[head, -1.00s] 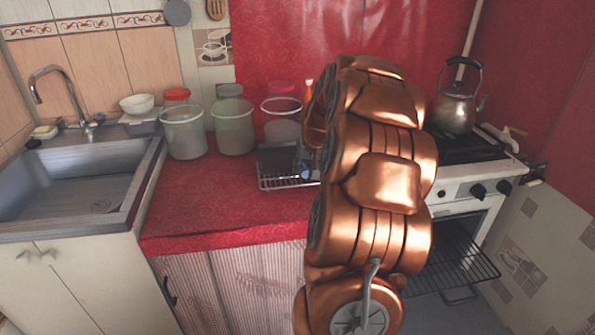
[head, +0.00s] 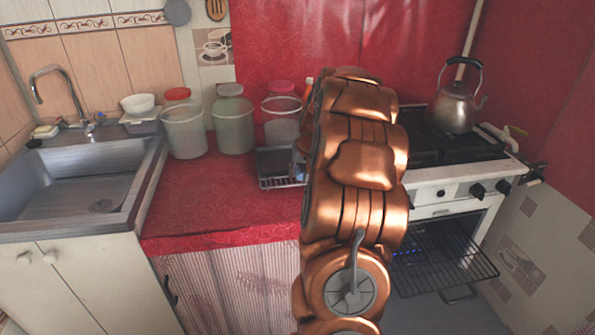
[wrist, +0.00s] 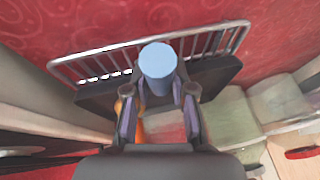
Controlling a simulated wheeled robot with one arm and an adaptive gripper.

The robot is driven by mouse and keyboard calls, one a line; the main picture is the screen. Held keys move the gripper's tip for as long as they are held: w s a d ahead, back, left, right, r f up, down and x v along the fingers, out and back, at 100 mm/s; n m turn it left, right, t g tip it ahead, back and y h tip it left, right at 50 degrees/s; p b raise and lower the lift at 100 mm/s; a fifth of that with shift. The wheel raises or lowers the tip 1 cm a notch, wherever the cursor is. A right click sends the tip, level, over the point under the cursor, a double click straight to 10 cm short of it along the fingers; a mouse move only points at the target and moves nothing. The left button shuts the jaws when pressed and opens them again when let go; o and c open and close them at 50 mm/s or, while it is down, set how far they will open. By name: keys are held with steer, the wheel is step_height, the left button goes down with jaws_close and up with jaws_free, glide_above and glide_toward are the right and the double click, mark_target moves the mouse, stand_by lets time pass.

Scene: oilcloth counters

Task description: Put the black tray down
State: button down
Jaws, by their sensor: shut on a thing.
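The black tray (wrist: 104,102) is a flat dark slab under my fingers in the wrist view. In the head view its dark surface (head: 274,160) shows beside my arm, at the wire rack on the counter. A pale blue cylinder (wrist: 157,64) stands up from the tray between my fingertips; I cannot tell whether it is part of the tray. My gripper (wrist: 158,92) is shut, with one finger on each side of the cylinder. In the head view my copper arm hides the gripper and the tray's right part. Any gap under the tray is not visible.
The wire rack (head: 282,183) is at the tray's near edge. The red counter (head: 205,205) is clear at the front left. The stove (head: 440,150) with a kettle (head: 455,107) is at right.

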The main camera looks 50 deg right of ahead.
steer(key=c, duration=1)
jaws_free()
steer(key=v, duration=1.2)
steer(key=shift+b, duration=0.35)
steer(key=s+a+f+n+g+y, duration=0.1)
steer(key=s+a+f+n+g, duration=0.15)
steer(key=a, duration=1.15)
steer(key=s+a+f+n+g+y, duration=0.1)
steer(key=s+a+n, duration=0.15)
steer(key=a, duration=1.15)
steer(key=s+a+f+n+g, duration=0.1)
steer(key=s+a+f, duration=0.1)
steer(key=s+a, duration=0.2)
steer(key=s+a+f+n+g, duration=0.1)
steer(key=s+a, duration=0.3)
steer(key=s, duration=0.6)
steer(key=s+a+f+n+g, duration=0.1)
steer(key=s+a+f+g, duration=0.1)
steer(key=s, duration=0.5)
steer(key=shift+s+a+f+h, duration=0.2)
steer(key=shift+a+f, duration=0.1)
steer(key=shift+a, duration=0.35)
steer(key=shift+s+a+f+h, duration=0.1)
steer(key=shift+a+f+h, duration=0.15)
steer(key=shift+a, duration=0.4)
